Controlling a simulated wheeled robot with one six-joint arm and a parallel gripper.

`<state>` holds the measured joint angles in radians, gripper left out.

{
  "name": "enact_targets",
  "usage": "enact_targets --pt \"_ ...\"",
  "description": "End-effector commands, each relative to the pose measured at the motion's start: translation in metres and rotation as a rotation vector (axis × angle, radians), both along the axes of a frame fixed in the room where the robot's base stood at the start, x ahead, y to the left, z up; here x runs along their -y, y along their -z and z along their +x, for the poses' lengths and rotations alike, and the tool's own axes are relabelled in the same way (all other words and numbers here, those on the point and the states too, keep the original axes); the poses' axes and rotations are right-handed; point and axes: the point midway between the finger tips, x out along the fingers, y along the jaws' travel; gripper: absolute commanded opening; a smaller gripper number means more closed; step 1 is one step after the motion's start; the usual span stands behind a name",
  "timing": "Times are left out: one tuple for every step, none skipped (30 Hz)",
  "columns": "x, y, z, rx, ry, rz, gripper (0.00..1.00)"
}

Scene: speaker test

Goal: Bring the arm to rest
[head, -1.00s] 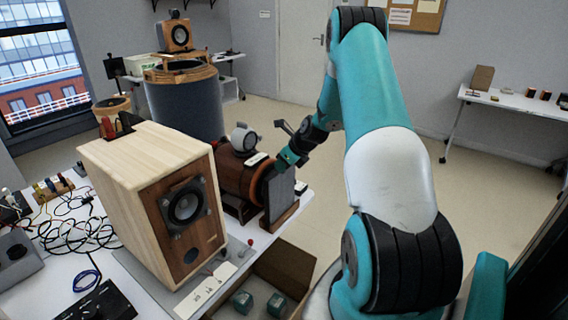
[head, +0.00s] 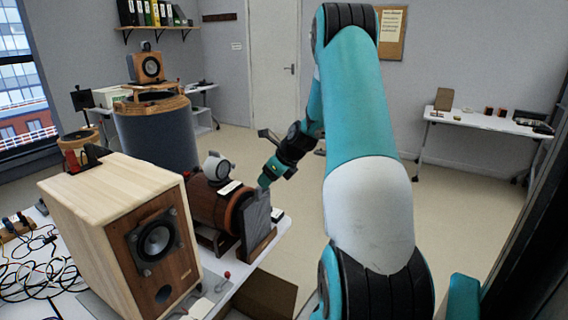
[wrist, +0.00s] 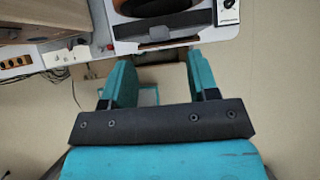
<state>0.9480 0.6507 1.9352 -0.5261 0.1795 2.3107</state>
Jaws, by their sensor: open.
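My teal and white arm stands large at the middle right of the head view. Its end bends down and to the left, and my gripper (head: 277,172) hangs close to the grey plate on the right end of the brown cylinder device (head: 208,204). I cannot tell from the head view whether they touch. In the wrist view my gripper (wrist: 160,82) shows two teal fingers set wide apart with nothing between them. The table edge and the grey-and-orange end of a device lie beyond the fingertips.
A wooden speaker box (head: 118,235) stands on the near left table beside tangled wires. An open brown box (head: 262,296) sits below the table's right edge. A large dark drum (head: 157,135) stands behind. A white side table (head: 480,121) is at the right wall. Floor between is clear.

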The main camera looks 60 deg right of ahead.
Motion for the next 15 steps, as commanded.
enact_targets --pt "0.001 -0.011 -0.009 0.003 0.003 -0.004 0.54" --pt "0.002 -0.018 -0.013 0.004 0.003 -0.005 0.54" --pt "0.003 -0.026 -0.019 0.002 0.004 -0.003 0.54" --pt "0.003 -0.031 -0.023 0.002 0.003 -0.004 0.54" --pt "0.003 -0.037 -0.027 0.002 0.003 -0.004 0.54" --pt "0.004 -0.044 -0.032 0.003 0.003 -0.004 0.54" --pt "0.004 -0.049 -0.035 0.002 0.002 -0.003 0.54" --pt "0.004 -0.054 -0.038 0.002 0.002 -0.003 0.54" --pt "0.004 -0.059 -0.042 0.001 0.003 -0.002 0.54" --pt "0.004 -0.063 -0.045 0.001 0.003 -0.002 0.54" --pt "0.004 -0.066 -0.047 0.002 0.002 -0.002 0.54" --pt "0.004 -0.069 -0.049 0.001 0.001 -0.001 0.54" --pt "0.004 -0.071 -0.051 0.001 0.001 0.0 0.54" --pt "0.004 -0.073 -0.052 0.001 0.001 0.0 0.54" --pt "0.004 -0.075 -0.053 0.001 0.001 0.0 0.54"
